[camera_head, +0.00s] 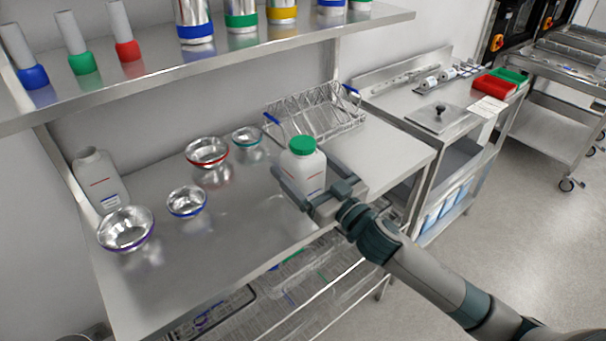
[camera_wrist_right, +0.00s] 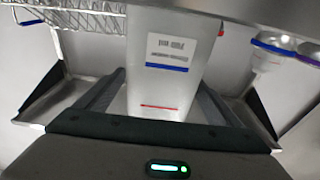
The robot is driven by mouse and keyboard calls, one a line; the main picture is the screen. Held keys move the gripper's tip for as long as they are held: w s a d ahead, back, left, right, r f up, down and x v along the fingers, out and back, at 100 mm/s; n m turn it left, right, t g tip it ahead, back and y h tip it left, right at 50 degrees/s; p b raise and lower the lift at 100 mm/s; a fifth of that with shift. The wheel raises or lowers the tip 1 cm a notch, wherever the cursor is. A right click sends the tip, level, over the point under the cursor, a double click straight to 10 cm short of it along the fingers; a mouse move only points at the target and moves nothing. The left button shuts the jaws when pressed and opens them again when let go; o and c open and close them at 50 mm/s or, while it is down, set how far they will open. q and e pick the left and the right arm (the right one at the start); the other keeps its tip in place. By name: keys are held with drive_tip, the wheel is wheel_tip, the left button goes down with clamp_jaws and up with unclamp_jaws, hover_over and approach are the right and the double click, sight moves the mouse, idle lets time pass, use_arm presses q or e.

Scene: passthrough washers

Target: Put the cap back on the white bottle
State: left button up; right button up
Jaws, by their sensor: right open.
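A white bottle (camera_head: 306,178) with red and blue lines stands upright on the steel shelf, with a green cap (camera_head: 302,145) on its top. I cannot tell whether the cap is screwed down. My right gripper (camera_head: 302,170) is open, with its fingers on both sides of this bottle. In the right wrist view the bottle (camera_wrist_right: 170,75) is between the fingers (camera_wrist_right: 160,85), with its top out of view. A second white bottle (camera_head: 100,180) stands at the left against the wall, with an open neck and no cap. My left gripper is not in view.
Several steel bowls stand left of the gripper, including a purple-rimmed one (camera_head: 126,229) and a blue-rimmed one (camera_head: 187,202). A wire rack (camera_head: 318,112) stands behind the capped bottle. An upper shelf (camera_head: 200,68) overhangs the back. The shelf's front middle is clear.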

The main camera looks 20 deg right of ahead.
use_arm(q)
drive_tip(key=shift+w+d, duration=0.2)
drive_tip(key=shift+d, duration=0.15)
use_arm(e)
drive_tip(key=c, duration=1.3)
drive_tip(key=shift+o, duration=0.2)
drive_tip(key=shift+r, duration=0.15)
